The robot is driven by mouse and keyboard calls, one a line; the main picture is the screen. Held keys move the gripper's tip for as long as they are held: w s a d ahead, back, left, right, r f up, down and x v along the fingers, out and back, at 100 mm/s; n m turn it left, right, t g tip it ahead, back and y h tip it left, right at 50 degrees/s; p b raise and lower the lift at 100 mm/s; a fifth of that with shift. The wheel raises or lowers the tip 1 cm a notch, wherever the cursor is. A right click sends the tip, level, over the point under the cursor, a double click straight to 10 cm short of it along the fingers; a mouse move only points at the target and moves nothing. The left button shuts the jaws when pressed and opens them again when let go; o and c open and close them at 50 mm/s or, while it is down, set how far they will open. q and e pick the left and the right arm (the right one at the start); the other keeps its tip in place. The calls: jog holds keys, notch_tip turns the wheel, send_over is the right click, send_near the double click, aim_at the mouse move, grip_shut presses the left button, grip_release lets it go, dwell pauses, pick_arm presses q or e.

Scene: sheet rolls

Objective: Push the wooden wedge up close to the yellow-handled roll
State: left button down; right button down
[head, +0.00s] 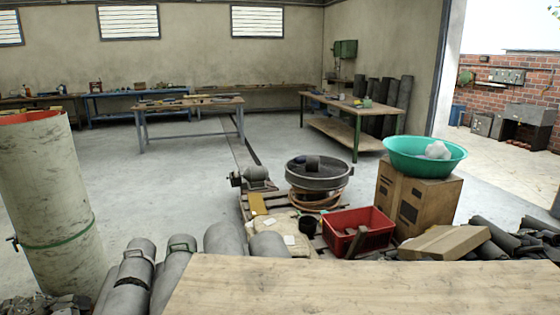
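Neither of my grippers is in the head view. Grey sheet rolls lie at the lower left, several side by side; one (130,285) has a dark band and a handle, and another (178,268) has a greenish handle. I cannot make out a clearly yellow handle on any roll. No piece is plainly a wedge. A small yellow block (257,204) is on the pallet.
A bare wooden top (330,288) fills the bottom foreground. A large upright cylinder (50,200) stands at left. A cardboard box (415,205) bears a green basin (400,158). A round dark pan (318,176) stands mid-floor. Workbenches (190,103) stand behind; the floor at centre left is clear.

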pick_arm(q)
jog(key=shift+d, duration=0.4)
jog(key=shift+a+p, duration=0.65)
jog(key=shift+a, duration=0.85)
jog(key=shift+r, duration=0.1)
notch_tip(320, 180, up, 9)
jog(key=p, duration=0.9)
